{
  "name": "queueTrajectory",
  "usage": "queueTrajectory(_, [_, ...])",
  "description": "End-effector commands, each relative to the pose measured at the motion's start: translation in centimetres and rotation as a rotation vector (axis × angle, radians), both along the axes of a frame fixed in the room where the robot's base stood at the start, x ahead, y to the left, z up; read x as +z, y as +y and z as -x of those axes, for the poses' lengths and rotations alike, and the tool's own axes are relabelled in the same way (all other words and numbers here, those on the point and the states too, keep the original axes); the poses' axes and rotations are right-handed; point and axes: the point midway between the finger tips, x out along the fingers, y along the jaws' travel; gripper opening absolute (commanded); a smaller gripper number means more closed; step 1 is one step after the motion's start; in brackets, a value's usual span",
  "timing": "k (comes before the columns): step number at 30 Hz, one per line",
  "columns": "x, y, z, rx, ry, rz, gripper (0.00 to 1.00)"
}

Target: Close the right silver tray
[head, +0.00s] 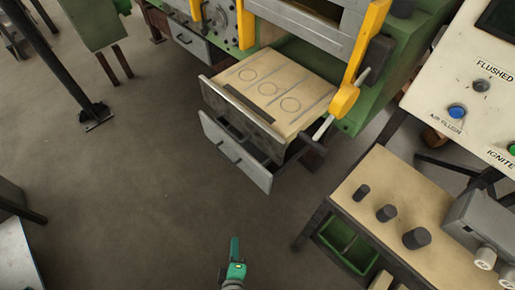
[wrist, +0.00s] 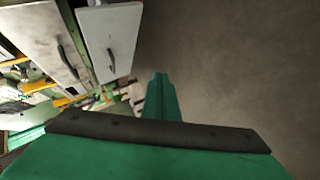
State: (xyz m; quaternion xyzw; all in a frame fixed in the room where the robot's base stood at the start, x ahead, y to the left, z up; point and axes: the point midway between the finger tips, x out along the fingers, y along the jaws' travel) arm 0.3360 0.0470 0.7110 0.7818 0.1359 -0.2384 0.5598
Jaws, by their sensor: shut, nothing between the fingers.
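The right silver tray (head: 234,158) is a grey drawer with a dark bar handle, under the beige shelf of the green furnace. It stands pulled out, with a strip of its inside showing behind the front panel. Its pale front and handle also show in the wrist view (wrist: 112,38). My gripper (head: 235,248) is shut and empty, out over the floor in front of the tray and apart from it. In the wrist view its green fingers (wrist: 160,92) are together and point toward the furnace side, with the tray front to their upper left.
The beige shelf (head: 275,84) with several circles juts out above the tray. Another silver tray front (head: 191,42) is at the furnace's left. A yellow lever (head: 346,98) stands right of the shelf. A workbench (head: 377,190) with dark cylinders is at right. The floor between is clear.

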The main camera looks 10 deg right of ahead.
Motion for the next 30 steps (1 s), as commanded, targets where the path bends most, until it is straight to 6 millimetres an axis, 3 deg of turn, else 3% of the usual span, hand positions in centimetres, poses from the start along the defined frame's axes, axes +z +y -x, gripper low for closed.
queueTrajectory(3, [-1.2, 0.0, -3.9, 0.079, 0.046, 0.295, 0.00])
queueTrajectory(8, [-0.7, -0.6, -8.7, 0.144, 0.120, 0.696, 0.00])
queueTrajectory(11, [0.9, -1.0, -11.6, 0.155, 0.173, 0.937, 0.00])
queueTrajectory(16, [5.9, -1.4, -15.8, 0.112, 0.283, 1.315, 0.00])
queueTrajectory(24, [14.3, -0.6, -18.4, -0.038, 0.471, 1.677, 0.00])
queueTrajectory(30, [16.7, -0.4, -18.6, -0.094, 0.537, 1.751, 0.00])
